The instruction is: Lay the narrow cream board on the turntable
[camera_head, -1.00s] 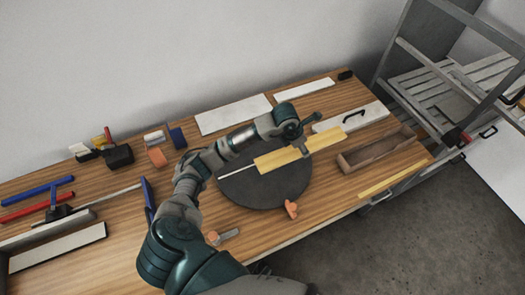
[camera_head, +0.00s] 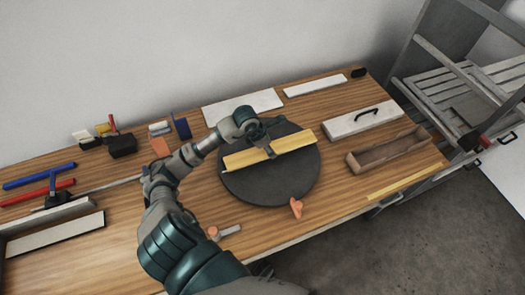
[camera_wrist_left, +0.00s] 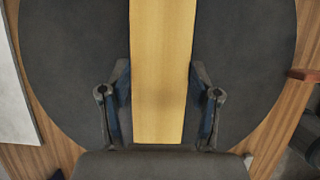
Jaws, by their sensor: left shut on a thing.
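The narrow cream board (camera_head: 240,159), which looks pale yellow, lies across the round dark grey turntable (camera_head: 262,190) in the head view, slightly tilted up to the right. My left gripper (camera_head: 269,150) is shut on the board around its middle. In the left wrist view, my left gripper (camera_wrist_left: 161,95) has one finger on each side of the board (camera_wrist_left: 160,45), with the turntable (camera_wrist_left: 70,60) below. I cannot tell whether the board touches the turntable or hovers just above it. My right gripper is not in view.
Right of the turntable are a white block with a black handle (camera_head: 350,124) and a brown open tray (camera_head: 395,155). White panels (camera_head: 243,104) lie behind it. An orange piece (camera_head: 296,207) sits at its front rim. Several tools lie at the left.

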